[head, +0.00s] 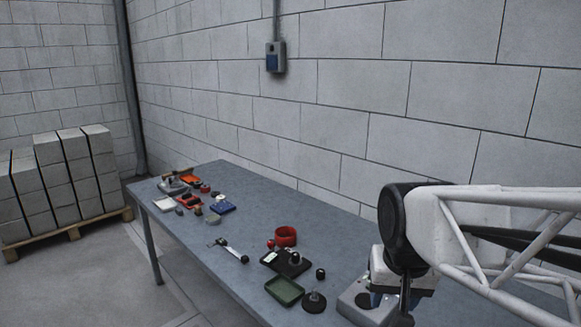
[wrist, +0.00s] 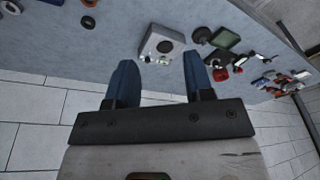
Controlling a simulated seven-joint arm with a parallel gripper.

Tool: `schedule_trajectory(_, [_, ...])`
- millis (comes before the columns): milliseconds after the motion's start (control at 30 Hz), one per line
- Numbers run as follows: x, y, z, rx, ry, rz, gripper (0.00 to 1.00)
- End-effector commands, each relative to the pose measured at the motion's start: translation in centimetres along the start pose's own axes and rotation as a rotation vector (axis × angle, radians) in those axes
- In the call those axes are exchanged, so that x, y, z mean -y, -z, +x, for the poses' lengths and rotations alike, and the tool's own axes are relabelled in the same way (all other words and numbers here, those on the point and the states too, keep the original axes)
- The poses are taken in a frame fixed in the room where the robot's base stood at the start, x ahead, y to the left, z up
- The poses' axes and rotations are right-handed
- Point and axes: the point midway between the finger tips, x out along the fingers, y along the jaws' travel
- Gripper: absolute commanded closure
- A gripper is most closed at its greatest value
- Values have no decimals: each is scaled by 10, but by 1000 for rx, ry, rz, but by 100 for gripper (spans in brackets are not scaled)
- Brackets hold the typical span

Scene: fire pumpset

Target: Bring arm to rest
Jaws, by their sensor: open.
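My gripper shows in the wrist view (wrist: 160,75) with its two blue fingers spread apart and nothing between them on the near side. Beyond the fingertips, a grey box-shaped device (wrist: 163,45) with a round dark part on top sits on the table. In the head view my white lattice arm comes in from the right, and its black joint hangs over the near right part of the table. The fingers are mostly hidden there behind the arm. The grey device (head: 362,305) shows partly under the arm.
The long blue-grey table (head: 235,185) runs along a block wall. A green tray (head: 285,291), a red ring (head: 286,235), a black base with a knob (head: 287,262) and a silver tool (head: 228,249) lie left of my arm. Several small parts cluster at the far end.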

Motion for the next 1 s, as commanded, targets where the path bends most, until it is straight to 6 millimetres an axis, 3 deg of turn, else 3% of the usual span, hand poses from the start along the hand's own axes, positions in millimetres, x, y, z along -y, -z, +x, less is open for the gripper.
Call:
schedule_trajectory(200, [-17, -48, 5, -21, -3, -79, 52])
schedule_trajectory(400, [-24, -70, 9, -29, -6, -120, 52])
schedule_trajectory(1000, [-25, -74, 10, -30, -7, -130, 52])
